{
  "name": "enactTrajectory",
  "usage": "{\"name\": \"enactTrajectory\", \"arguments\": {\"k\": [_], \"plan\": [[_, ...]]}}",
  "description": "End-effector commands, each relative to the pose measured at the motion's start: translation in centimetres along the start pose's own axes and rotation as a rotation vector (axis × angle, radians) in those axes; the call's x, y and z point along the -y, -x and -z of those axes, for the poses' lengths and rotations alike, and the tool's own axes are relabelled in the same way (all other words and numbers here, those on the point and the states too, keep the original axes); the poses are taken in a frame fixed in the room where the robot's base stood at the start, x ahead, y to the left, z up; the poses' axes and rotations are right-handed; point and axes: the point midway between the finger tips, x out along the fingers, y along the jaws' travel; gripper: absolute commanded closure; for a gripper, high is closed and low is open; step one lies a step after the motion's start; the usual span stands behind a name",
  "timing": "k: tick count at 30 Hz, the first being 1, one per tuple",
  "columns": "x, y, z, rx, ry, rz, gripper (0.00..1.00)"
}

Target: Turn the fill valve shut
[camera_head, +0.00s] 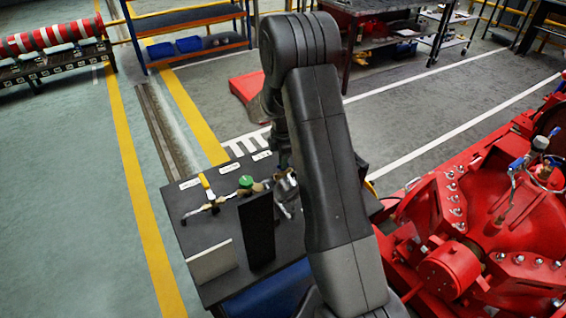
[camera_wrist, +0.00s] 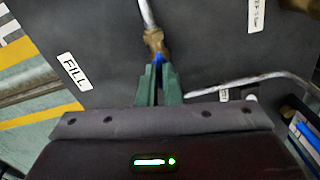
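A brass valve (camera_wrist: 154,42) with a blue handle (camera_wrist: 158,59) shows in the wrist view on a dark panel, with a metal pipe running up from it. A white label reading FILL (camera_wrist: 74,71) is on the panel to its left. My gripper (camera_wrist: 158,68) has green fingers close together with the blue handle between their tips; they look shut on it, and they hide much of it. In the head view my gripper (camera_head: 284,178) is at the right end of the valve row, partly hidden by my arm.
The head view shows a yellow-handled valve (camera_head: 206,188) and a green-knobbed valve (camera_head: 246,182) on the dark bench (camera_head: 196,236). A black upright plate (camera_head: 257,232) and a pale block (camera_head: 211,262) stand in front. Red machinery (camera_head: 490,235) fills the right.

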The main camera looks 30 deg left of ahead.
Motion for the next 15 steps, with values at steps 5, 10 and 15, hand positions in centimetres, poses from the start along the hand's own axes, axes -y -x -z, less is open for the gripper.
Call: {"name": "enactTrajectory", "arguments": {"k": [5, 10, 15], "plan": [[-0.06, -0.20, 0.00, 0.000, -0.159, -0.002, 1.00], [-0.09, -0.12, -0.01, 0.000, -0.321, -0.003, 1.00], [-0.07, -0.10, -0.01, 0.000, -0.483, -0.002, 1.00]]}}
